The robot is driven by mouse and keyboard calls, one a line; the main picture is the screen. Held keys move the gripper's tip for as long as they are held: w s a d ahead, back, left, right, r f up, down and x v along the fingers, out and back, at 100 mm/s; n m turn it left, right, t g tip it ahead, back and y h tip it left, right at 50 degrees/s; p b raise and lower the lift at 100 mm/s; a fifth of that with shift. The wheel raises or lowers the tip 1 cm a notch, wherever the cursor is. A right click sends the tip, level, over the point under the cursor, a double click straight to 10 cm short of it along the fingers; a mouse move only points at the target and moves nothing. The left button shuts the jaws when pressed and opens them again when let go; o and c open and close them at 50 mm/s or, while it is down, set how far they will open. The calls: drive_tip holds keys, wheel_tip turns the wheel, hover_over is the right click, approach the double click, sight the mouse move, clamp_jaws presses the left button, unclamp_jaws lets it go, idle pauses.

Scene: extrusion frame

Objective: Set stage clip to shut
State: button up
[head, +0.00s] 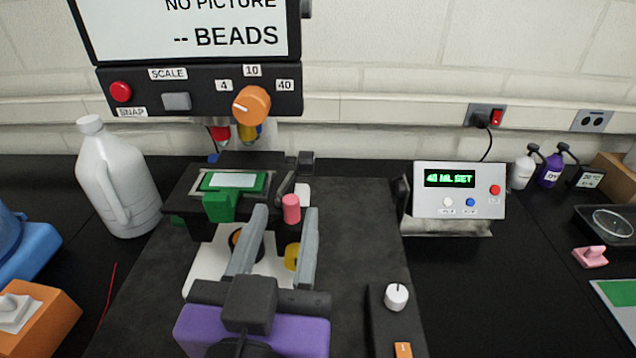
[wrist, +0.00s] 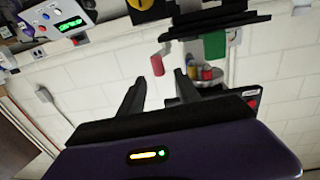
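The stage clip's pink handle (head: 291,208) stands at the right side of the dark microscope stage (head: 180,200). A green-framed slide (head: 233,181) with a pale centre lies on the stage, left of the clip. My gripper (head: 286,212) is open, its two grey fingers reaching toward the handle. In the head view the handle shows between the fingertips. In the wrist view the handle (wrist: 158,65) appears just beyond the gap of my gripper (wrist: 159,77). I see no contact. I cannot tell how far the clip is swung.
The microscope's orange knob (head: 252,105) and display (head: 185,25) stand above the stage. A white jug (head: 117,180) is at left and a control box (head: 460,190) at right. A white knob (head: 396,297) sits on the base at front right.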

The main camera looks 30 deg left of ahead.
sight(292, 194)
drive_tip(key=p+x, duration=0.1)
drive_tip(key=x, duration=0.6)
drive_tip(key=shift+w+a+p, duration=0.1)
drive_tip(key=shift+w+p, duration=0.2)
drive_tip(key=shift+p, duration=0.05)
clamp_jaws()
